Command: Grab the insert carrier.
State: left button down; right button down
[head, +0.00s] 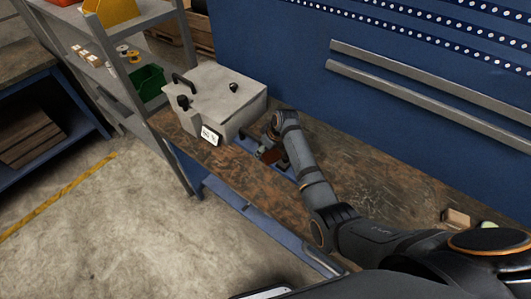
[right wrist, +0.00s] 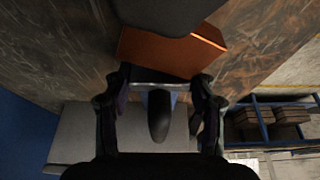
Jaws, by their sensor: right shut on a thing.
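My left gripper is not in view.
A grey box-shaped machine (head: 215,92) with black knobs and a small display stands on the worn bench (head: 370,175), left of my gripper. A blue perforated wall (head: 300,60) is behind. A small box (head: 456,218) sits at the right. A green bin (head: 149,82) is on the left shelf.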

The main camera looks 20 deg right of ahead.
jog(key=shift+r, duration=0.2)
jog(key=shift+s+d+r, duration=0.1)
jog(key=shift+d+r, duration=0.05)
jog(key=shift+d, duration=0.05)
jog(key=s+d+r, duration=0.2)
jog(key=s, duration=0.1)
jog(key=s+d+r+b, duration=0.1)
jog(key=s+d+r, duration=0.1)
jog(key=s+d, duration=0.1)
jog(key=s+d+r, duration=0.2)
jog(key=s, duration=0.1)
jog(key=shift+s+d+r+b, duration=0.2)
jog(key=shift+s+r+b, duration=0.1)
jog(key=shift+s+b, duration=0.1)
jog(key=shift+s+d+r, duration=0.25)
jog(key=shift+s+r, duration=0.15)
jog(key=shift+s, duration=0.15)
jog(key=shift+s, duration=0.1)
